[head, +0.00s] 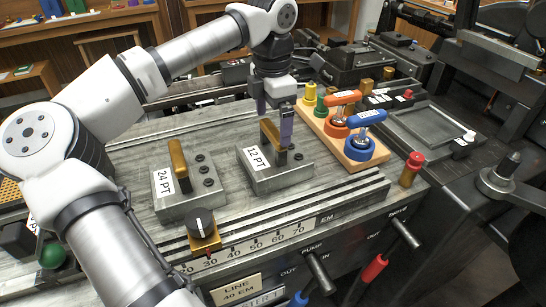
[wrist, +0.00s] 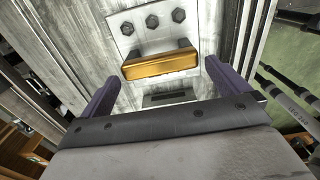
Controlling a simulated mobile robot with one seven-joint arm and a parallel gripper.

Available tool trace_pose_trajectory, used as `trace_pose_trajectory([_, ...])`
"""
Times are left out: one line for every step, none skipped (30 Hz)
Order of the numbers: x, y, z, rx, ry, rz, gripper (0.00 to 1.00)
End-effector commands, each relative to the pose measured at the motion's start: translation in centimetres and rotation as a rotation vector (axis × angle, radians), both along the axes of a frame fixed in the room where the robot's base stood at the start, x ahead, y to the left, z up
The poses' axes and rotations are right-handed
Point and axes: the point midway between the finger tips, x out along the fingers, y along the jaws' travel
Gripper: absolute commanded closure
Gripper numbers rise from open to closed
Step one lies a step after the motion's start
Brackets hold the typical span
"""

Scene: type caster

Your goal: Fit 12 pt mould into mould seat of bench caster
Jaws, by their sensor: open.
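The 12 pt mould (head: 285,174) is a grey metal block with a white "12 PT" label and an upright brass handle, resting on the bench caster's flat top (head: 222,142). My gripper (head: 275,122) points down at its handle, with its two purple fingers apart. In the wrist view the brass handle (wrist: 161,65) lies between and just beyond the open fingertips, with clear gaps at both sides. The fingers do not appear to grip it. I cannot tell for certain which recess is the mould seat.
The similar 24 pt mould (head: 188,203) stands to the left. A wooden rack (head: 352,161) with orange and blue handled tools is close on the right. A black knob (head: 203,223) on a brass base is in front. A red-topped peg (head: 412,168) stands at the right edge.

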Motion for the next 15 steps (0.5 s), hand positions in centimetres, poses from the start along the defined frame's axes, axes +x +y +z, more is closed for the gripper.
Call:
trace_pose_trajectory([0.0,0.0,-0.2,0.000,0.000,0.000,0.00])
trace_pose_trajectory([0.0,0.0,-0.3,0.000,0.000,0.000,0.00])
trace_pose_trajectory([0.0,0.0,-0.5,0.000,0.000,0.000,0.00])
trace_pose_trajectory([0.0,0.0,-0.7,0.000,0.001,0.000,0.00])
trace_pose_trajectory([0.0,0.0,-0.9,-0.001,0.002,-0.001,0.00])
trace_pose_trajectory([0.0,-0.1,-1.4,-0.001,0.003,-0.002,0.00])
trace_pose_trajectory([0.0,-0.1,-1.8,-0.001,0.003,-0.002,0.00])
trace_pose_trajectory([0.1,-0.1,-2.2,-0.001,0.003,-0.001,0.00])
trace_pose_trajectory([0.1,-0.1,-2.8,-0.002,0.004,-0.002,0.00])
trace_pose_trajectory([0.1,-0.2,-3.4,-0.002,0.004,-0.002,0.00])
trace_pose_trajectory([0.1,-0.1,-3.9,-0.001,0.003,-0.001,0.00])
trace_pose_trajectory([0.1,-0.1,-4.5,-0.001,0.003,0.000,0.00])
trace_pose_trajectory([0.1,-0.1,-4.8,-0.001,0.003,0.000,0.00])
trace_pose_trajectory([0.1,-0.1,-5.1,-0.002,0.001,0.000,0.00])
trace_pose_trajectory([0.1,-0.1,-5.3,-0.001,0.000,0.000,0.00])
